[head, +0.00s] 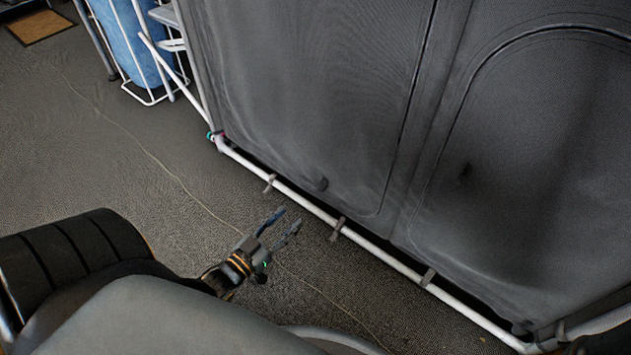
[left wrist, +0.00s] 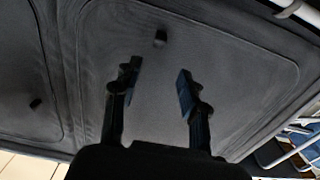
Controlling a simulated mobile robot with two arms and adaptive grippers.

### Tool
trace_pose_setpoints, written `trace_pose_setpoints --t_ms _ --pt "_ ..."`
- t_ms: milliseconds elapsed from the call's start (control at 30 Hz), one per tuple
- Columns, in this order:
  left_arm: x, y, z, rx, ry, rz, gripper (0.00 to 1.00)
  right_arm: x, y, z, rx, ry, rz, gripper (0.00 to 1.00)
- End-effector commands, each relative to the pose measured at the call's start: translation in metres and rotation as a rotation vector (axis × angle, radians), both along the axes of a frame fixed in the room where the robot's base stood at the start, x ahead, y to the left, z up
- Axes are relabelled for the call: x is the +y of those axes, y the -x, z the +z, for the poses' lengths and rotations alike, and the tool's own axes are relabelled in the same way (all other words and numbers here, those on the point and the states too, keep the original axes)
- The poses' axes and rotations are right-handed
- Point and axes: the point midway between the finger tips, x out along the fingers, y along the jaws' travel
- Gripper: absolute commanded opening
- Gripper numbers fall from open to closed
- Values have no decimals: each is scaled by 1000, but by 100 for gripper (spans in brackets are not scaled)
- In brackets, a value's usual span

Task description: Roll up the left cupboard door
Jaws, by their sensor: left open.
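The left cupboard door (head: 310,90) is a dark grey fabric panel hanging down, closed, in the head view. A small dark tab (head: 318,184) sits near its lower edge. The same door (left wrist: 225,65) fills much of the left wrist view, with the tab (left wrist: 160,38) beyond the fingers. My left gripper (head: 287,217) is open and empty, low in front of the cupboard and short of the fabric. In the left wrist view its fingers (left wrist: 159,72) stand apart, with the tab roughly centred between them. My right gripper is not in view.
A white tube frame (head: 380,257) runs along the cupboard's bottom, with grey straps. The right door (head: 540,140) hangs closed with its own dark tab (head: 465,170). A white rack with a blue bag (head: 135,40) stands at upper left. The grey carpet (head: 110,150) at left is open.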

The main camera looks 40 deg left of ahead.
Motion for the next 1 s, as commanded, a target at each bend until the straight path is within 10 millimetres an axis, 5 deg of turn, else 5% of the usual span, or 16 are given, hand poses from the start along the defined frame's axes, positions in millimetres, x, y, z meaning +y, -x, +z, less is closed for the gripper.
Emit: trace_pose_setpoints --t_ms 500,1000 --pt "-8 -102 -3 -4 -1 -1 43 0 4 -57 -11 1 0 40" --pt "-10 -120 1 0 0 0 43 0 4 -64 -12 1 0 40"
